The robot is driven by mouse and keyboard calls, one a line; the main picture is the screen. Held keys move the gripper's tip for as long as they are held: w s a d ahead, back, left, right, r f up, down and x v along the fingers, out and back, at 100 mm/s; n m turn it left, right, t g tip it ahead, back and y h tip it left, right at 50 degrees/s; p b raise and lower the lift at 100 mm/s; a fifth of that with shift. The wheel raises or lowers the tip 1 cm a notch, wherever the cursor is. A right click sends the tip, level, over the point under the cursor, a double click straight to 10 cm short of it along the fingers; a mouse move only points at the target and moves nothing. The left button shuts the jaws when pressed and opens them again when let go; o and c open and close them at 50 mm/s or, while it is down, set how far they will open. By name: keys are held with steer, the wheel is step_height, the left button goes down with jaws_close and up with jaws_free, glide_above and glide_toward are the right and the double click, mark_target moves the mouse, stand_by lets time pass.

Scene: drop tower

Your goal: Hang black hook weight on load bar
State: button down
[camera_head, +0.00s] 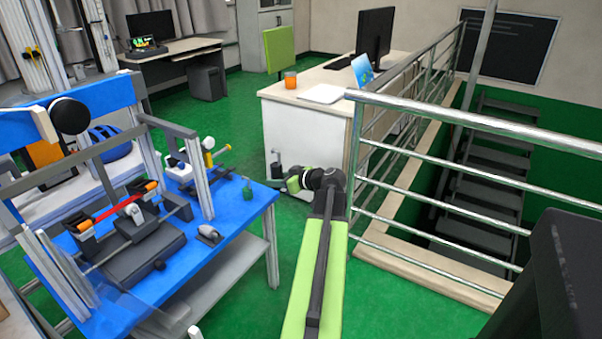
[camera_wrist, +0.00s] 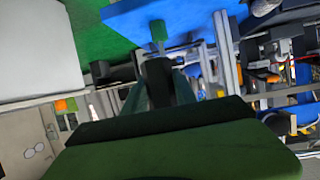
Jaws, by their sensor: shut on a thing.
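My gripper (camera_head: 287,184) is in the head view, beyond the right end of the blue table, over the green floor. It is shut on the black hook weight (camera_head: 276,170), a small dark piece with a thin upright hook. In the wrist view the dark weight (camera_wrist: 158,82) sits between the fingers, partly hidden by them. A bar with a red middle and orange ends (camera_head: 115,207) lies across the rig on the table. A second rod with orange and yellow ends (camera_head: 205,155) is at the table's back. I cannot tell which one is the load bar.
A green hook weight (camera_head: 247,190) stands near the blue table's (camera_head: 240,225) right edge. A grey mouse-like piece (camera_head: 209,236) lies nearer. A white desk (camera_head: 305,130) and a metal railing (camera_head: 480,125) are to the right. Green floor between table and desk is clear.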

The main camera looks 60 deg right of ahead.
steer(key=w+a+n+y, duration=0.1)
steer(key=w+a, duration=0.2)
steer(key=a, duration=0.4)
steer(key=shift+w+r, duration=0.2)
steer(key=shift+w, duration=0.1)
steer(key=w+d+f+b, duration=0.1)
steer(key=w, duration=1.4)
steer(key=shift+w+d+f, duration=0.15)
steer(key=shift+w+f, duration=0.05)
steer(key=shift+w, duration=0.2)
stand_by(0.4)
